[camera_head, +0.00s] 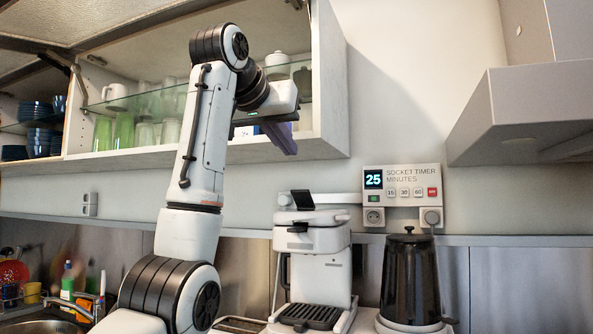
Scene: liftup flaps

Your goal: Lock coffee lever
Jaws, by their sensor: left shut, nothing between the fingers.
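A white coffee machine (320,265) stands on the counter, right of my left arm. A small dark panel (302,199) stands tilted up at its top. A short black handle-like part (298,229) shows at its upper front; I cannot tell whether this is the lever or how it is set. A black drip grate (309,316) is at its base. My left gripper (288,143) is shut and empty, with purple fingers pointing down. It is high above the machine, in front of the open cabinet, touching neither visibly. My right gripper is out of view.
The wall cabinet (331,90) is open, with glasses and cups inside. A dark kettle-like jug (409,280) stands right of the machine, below a socket timer (402,190) showing 25. A grey range hood (520,105) juts out upper right. A sink (45,327) is lower left.

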